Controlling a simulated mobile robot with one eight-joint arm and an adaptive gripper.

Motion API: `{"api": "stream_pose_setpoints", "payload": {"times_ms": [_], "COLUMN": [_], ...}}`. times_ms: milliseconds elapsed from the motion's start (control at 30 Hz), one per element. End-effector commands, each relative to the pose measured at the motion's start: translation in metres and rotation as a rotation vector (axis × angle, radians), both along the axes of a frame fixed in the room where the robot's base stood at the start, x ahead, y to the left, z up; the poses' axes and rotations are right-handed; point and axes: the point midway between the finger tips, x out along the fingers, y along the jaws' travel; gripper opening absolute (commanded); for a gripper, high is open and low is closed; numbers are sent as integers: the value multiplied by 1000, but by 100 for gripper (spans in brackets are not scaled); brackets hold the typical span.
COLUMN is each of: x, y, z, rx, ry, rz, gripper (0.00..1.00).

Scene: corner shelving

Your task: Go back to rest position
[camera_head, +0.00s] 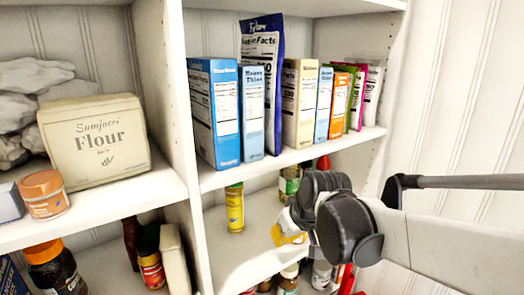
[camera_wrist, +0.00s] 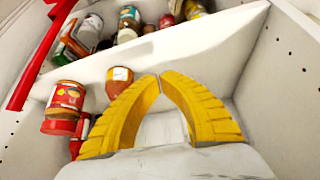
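My gripper (camera_head: 287,235) is in the lower right of the head view, in front of the lower shelf compartment under the row of boxes. Only a bit of its yellow fingers shows there; my arm hides part of that shelf. In the wrist view its two yellow fingers (camera_wrist: 160,76) curve in and meet at the tips. Nothing shows held between them.
White shelving (camera_head: 300,160) surrounds my gripper. Boxes such as a blue box (camera_head: 212,110) line the shelf above; a flour bag (camera_head: 95,140) stands left. A yellow bottle (camera_head: 235,208) stands nearby.

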Motion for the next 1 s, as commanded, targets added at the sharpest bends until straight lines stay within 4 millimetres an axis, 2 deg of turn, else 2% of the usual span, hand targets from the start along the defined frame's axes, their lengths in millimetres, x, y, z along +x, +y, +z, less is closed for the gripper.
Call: {"api": "stream_pose_setpoints", "payload": {"times_ms": [33, 200, 400, 500, 667, 1000], "x": [-23, -93, -162, -183, -197, -198], "y": [-20, -75, -119, -131, -139, -139], "z": [-20, -55, -110, -130, -142, -141], "rx": [1, 6, 13, 16, 18, 19], "ry": [-5, -26, -51, -59, -67, -67], "rz": [-48, -208, -367, -417, -455, -457], "gripper": [0, 0, 0, 0, 0, 0]}}
